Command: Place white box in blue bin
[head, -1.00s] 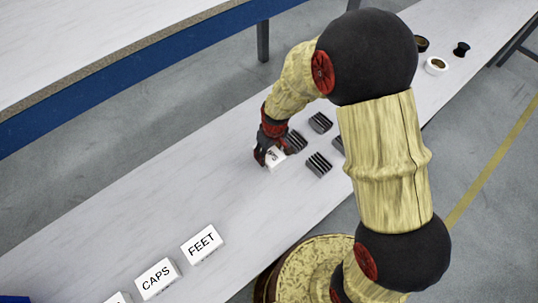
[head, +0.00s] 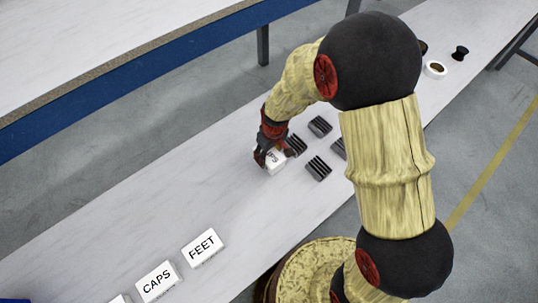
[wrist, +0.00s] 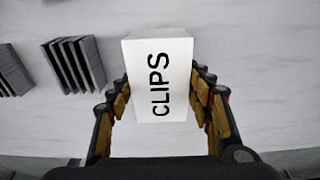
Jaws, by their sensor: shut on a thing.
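A white box (wrist: 158,75) marked CLIPS sits between the two fingers of my gripper (wrist: 162,112) in the wrist view, with a finger against each side. In the head view the same white box (head: 275,165) shows just below my gripper (head: 272,155), at the table surface; I cannot tell whether it is lifted.
Dark ribbed blocks (head: 319,168) stand just right of my gripper. A white roll (head: 435,69) and a black spool (head: 461,52) are at the far right end of the table (head: 130,225). Another table with a blue edge (head: 120,83) stands at upper left. Table left of my gripper is clear.

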